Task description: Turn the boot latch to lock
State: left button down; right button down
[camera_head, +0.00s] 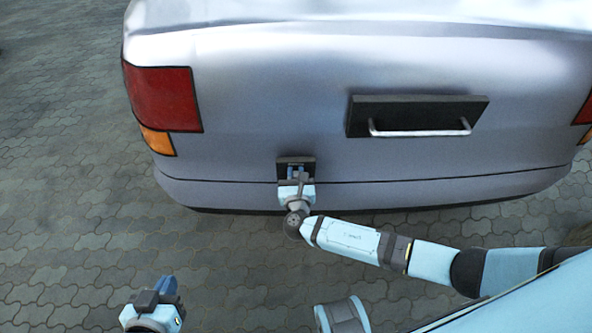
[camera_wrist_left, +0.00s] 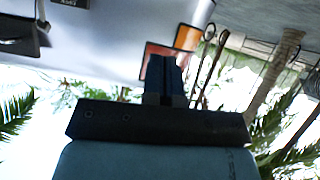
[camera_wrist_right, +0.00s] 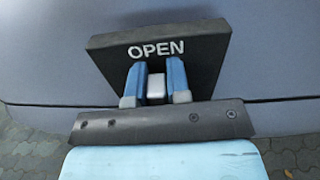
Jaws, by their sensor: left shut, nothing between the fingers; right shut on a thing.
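The boot latch is a dark square plate (camera_head: 296,160) low on the silver car's rear. In the right wrist view the plate (camera_wrist_right: 205,50) reads "OPEN" in white. A small light grey latch knob (camera_wrist_right: 156,88) stands out from it below the lettering. My right gripper (camera_head: 296,172) is at the plate, its blue fingers (camera_wrist_right: 154,85) shut on the knob from both sides. My left gripper (camera_head: 166,285) is shut and empty, low over the paving and away from the car. Its closed fingers show in the left wrist view (camera_wrist_left: 163,75).
The car's rear (camera_head: 270,110) fills the upper head view. A dark panel with a silver handle bar (camera_head: 418,132) is right of the latch. The bumper (camera_head: 400,190) runs below. Grey paving (camera_head: 70,210) is clear at left.

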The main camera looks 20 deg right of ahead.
jog(key=n+p, duration=0.5)
jog(key=a+n+p, duration=0.1)
jog(key=n+p, duration=0.2)
jog(key=shift+w, duration=0.2)
jog(key=n+p, duration=0.2)
jog(key=n, duration=0.2)
jog(key=shift+w+a+f+n+p, duration=0.1)
jog(key=shift+a+f+n+p, duration=0.15)
jog(key=shift+n+p, duration=0.15)
jog(key=shift+f+n+p, duration=0.15)
jog(key=shift+n+p, duration=0.25)
jog(key=shift+n, duration=0.4)
pick_arm(q)
jog(key=shift+g+y, duration=0.4)
jog(key=shift+g, duration=0.2)
jog(key=shift+s+a+r+p, duration=0.15)
jog(key=shift+a+r, duration=0.15)
jog(key=shift+r, duration=0.4)
jog(key=shift+s+a+r+p, duration=0.15)
jog(key=shift+a+r+p, duration=0.1)
jog(key=shift+r, duration=0.4)
jog(key=shift+s+a+r+p, duration=0.15)
jog(key=shift+a+r, duration=0.15)
jog(key=shift+r, duration=0.4)
pick_arm(e)
jog(key=shift+f+n, duration=0.3)
jog(key=shift+n, duration=1.1)
pick_arm(q)
jog(key=shift+s+d, duration=0.1)
jog(key=shift+d, duration=0.1)
